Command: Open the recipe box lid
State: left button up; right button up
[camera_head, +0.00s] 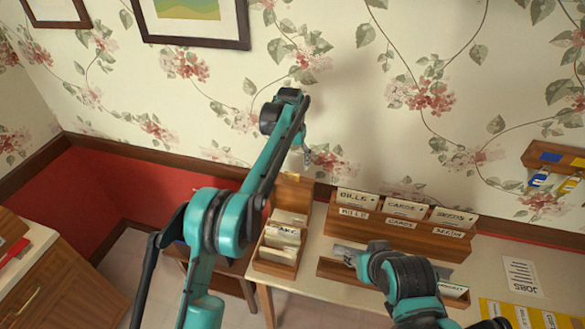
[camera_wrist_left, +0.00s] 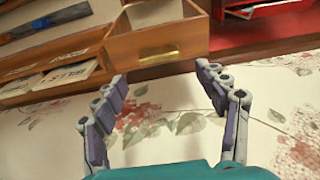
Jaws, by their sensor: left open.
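The wooden recipe box (camera_head: 272,267) stands at the left end of the table, with labelled cards in it. Its lid (camera_head: 292,195) appears raised, standing upright behind the cards near the wall. In the left wrist view, a wooden panel with a brass plate (camera_wrist_left: 158,51), apparently the lid, lies just beyond my fingers. My left gripper (camera_head: 306,155) is above and behind the lid, close to the wallpaper. Its two fingers (camera_wrist_left: 162,76) are spread and empty, with no visible contact. My right gripper (camera_head: 346,254) is partly hidden by its wrist in front of the card organizer.
A wooden organizer (camera_head: 405,233) with labelled cards stands right of the box. A lower tray (camera_head: 331,269) lies before it, partly covered by my right arm. A paper sheet (camera_head: 522,277) lies on the right. A wall rack (camera_head: 540,157) holds keys. A cabinet (camera_head: 45,270) stands left.

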pick_arm(q)
notch_tip(320, 180, up, 8)
jog(key=shift+s+f, duration=0.15)
jog(key=shift+s, duration=0.2)
jog(key=shift+a, duration=0.1)
jog(key=s+a+n+t+b, duration=0.25)
jog(key=s+a+b, duration=0.65)
jog(key=s+a, duration=0.7)
jog(key=s+a+f+t+b, duration=0.2)
jog(key=s+f+b, duration=0.1)
jog(key=s+f, duration=0.6)
jog(key=s+a+f+n+t+b, duration=0.1)
jog(key=s+a+f+b, duration=0.1)
jog(key=s+f, duration=0.7)
jog(key=s+b, duration=0.1)
jog(key=s, duration=0.3)
jog(key=shift+a+f+t, duration=0.2)
jog(key=shift+a+t, duration=0.15)
jog(key=shift+a, duration=0.05)
